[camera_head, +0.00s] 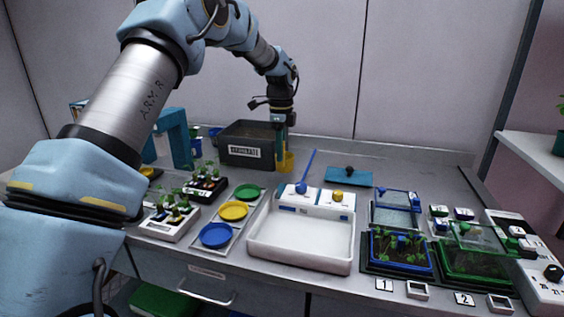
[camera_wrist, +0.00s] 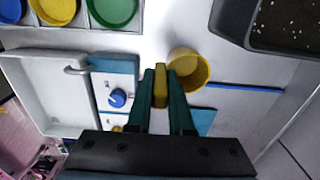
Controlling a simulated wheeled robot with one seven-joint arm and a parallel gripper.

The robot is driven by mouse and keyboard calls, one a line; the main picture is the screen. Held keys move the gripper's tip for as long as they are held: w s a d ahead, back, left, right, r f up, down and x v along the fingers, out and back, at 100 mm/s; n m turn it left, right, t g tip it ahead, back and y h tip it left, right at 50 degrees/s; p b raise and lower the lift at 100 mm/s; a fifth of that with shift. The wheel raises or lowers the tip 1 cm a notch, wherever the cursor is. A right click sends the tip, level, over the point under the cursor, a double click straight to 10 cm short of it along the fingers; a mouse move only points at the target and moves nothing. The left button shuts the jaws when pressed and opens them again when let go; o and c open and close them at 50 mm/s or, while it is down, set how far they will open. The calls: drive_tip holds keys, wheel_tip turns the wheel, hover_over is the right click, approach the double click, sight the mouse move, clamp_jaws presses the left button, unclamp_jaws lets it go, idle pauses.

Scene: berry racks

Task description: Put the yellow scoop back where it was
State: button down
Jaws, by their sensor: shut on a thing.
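My gripper (camera_head: 280,127) points down at the back of the counter, just right of the dark substrate bin (camera_head: 232,158). It is shut on the yellow scoop (camera_head: 285,163), whose cup hangs at the lower end. In the wrist view, my gripper's teal fingers (camera_wrist: 163,84) pinch the scoop's yellow handle, and the round open cup of the scoop (camera_wrist: 204,70) lies just beyond the fingertips. The cup looks upright. I cannot tell whether it touches the counter. The bin's near corner (camera_wrist: 222,38) is to the right of the cup in the wrist view, apart from it.
A white tray (camera_head: 300,262) with blue-knobbed and yellow-knobbed boxes stands in front. A blue stick (camera_head: 309,163) and a blue plate (camera_head: 335,178) are right of the scoop. Coloured dishes (camera_head: 233,211) and seedling trays are at left; planted boxes (camera_head: 400,268) are at right.

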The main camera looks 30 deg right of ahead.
sight(281, 167)
drive_tip(key=shift+f+p, duration=0.5)
drive_tip(key=shift+f, duration=1.45)
drive_tip(key=shift+f, duration=0.15)
drive_tip(key=c, duration=0.8)
unclamp_jaws()
wheel_tip(281, 167, up, 12)
drive_tip(key=shift+f+b, duration=0.1)
drive_tip(key=shift+b, duration=1.1)
drive_tip(key=shift+a+r, duration=0.15)
drive_tip(key=shift+r, duration=0.1)
drive_tip(key=s+a+f+n, duration=0.15)
drive_tip(key=a+n, duration=0.45)
drive_tip(key=a, duration=0.6)
drive_tip(key=a+f+n, duration=0.3)
drive_tip(key=a+n, duration=0.4)
drive_tip(key=a, duration=0.5)
drive_tip(key=s+a+f+n, duration=0.1)
drive_tip(key=s+a+n, duration=0.3)
drive_tip(key=s+a, duration=0.1)
drive_tip(key=s+a+f+n+t, duration=0.1)
drive_tip(key=s+a+f+n, duration=0.1)
drive_tip(key=s+a+n, duration=0.2)
drive_tip(key=s+a+f+n, duration=0.2)
drive_tip(key=s+a+n, duration=0.2)
drive_tip(key=a, duration=0.5)
drive_tip(key=shift+s+f+n+t, duration=0.2)
drive_tip(key=shift+s+n+t, duration=0.1)
drive_tip(key=shift+s, duration=1)
